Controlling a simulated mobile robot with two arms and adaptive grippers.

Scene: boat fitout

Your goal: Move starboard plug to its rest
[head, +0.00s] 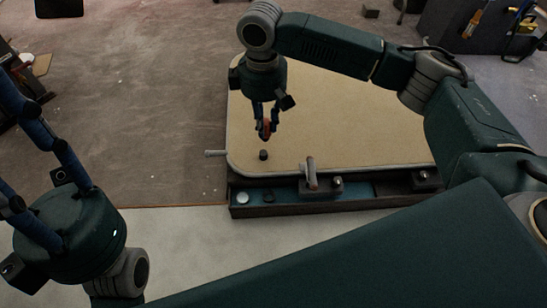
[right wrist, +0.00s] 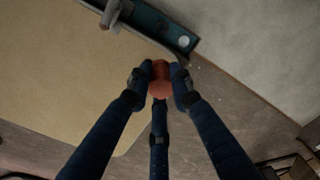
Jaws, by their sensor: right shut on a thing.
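An orange-red plug (head: 266,127), which I take for the starboard plug, is between the fingers of my right gripper (head: 266,131). It also shows in the right wrist view (right wrist: 160,82), with the blue fingers (right wrist: 160,90) shut around it. The gripper points down and holds the plug above the left front part of the tan board (head: 340,125). A small dark knob (head: 263,155) is just below it in the head view. My left gripper (head: 18,140) is at the left edge with its fingers spread and tips cut off. I cannot make out which spot is the rest.
A dark tray with a blue floor (head: 359,190) runs along the board's front edge. It holds a pale disc (head: 242,198), a grey lever (head: 311,173) and a dark block (head: 425,180). A grey peg (head: 216,153) sticks out at the board's left. Tools lie far right.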

